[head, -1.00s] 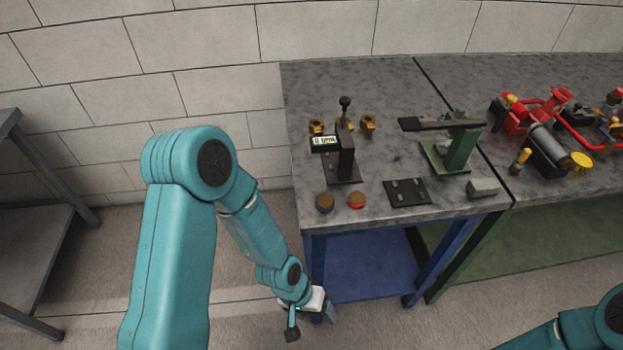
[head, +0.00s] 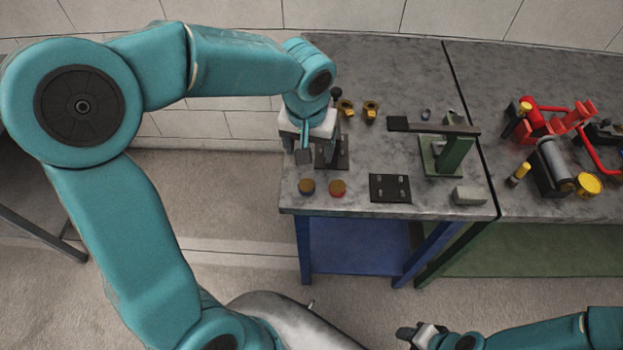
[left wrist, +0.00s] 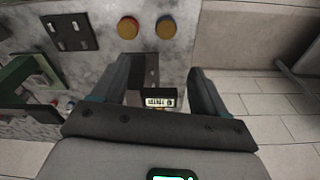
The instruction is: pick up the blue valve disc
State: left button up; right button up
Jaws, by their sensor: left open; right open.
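The blue valve disc (head: 307,187), with a brass-brown top and blue rim, lies near the front left corner of the grey bench. It also shows at the top of the left wrist view (left wrist: 166,28). A similar red-rimmed disc (head: 337,188) lies just to its right. My left gripper (head: 303,155) is above the bench's left edge, behind the blue disc and apart from it. In the left wrist view its two fingers (left wrist: 160,68) are spread with nothing held between them. My right gripper (head: 418,333) is open, low in front of the bench.
A dark gauge stand (head: 335,152) with a small display, seen in the left wrist view (left wrist: 160,98), is close to my left gripper. A black plate (head: 390,188), a green stand (head: 455,150) and a grey block (head: 469,195) are farther right. Brass fittings (head: 371,109) are behind.

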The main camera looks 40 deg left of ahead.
pick_arm(q)
send_over(306, 185)
jog(key=f, duration=0.9)
jog(key=shift+w+d, duration=0.1)
jog(key=shift+d, duration=0.25)
jog(key=f, duration=0.3)
jog(key=f+p, duration=0.1)
jog(key=shift+s+a+f, duration=0.25)
jog(key=shift+w+f, duration=0.25)
jog(key=shift+f, duration=0.15)
jog(key=shift+s+r, duration=0.15)
jog(key=shift+s, duration=0.05)
jog(key=shift+c, duration=1.3)
jog(key=c, duration=1)
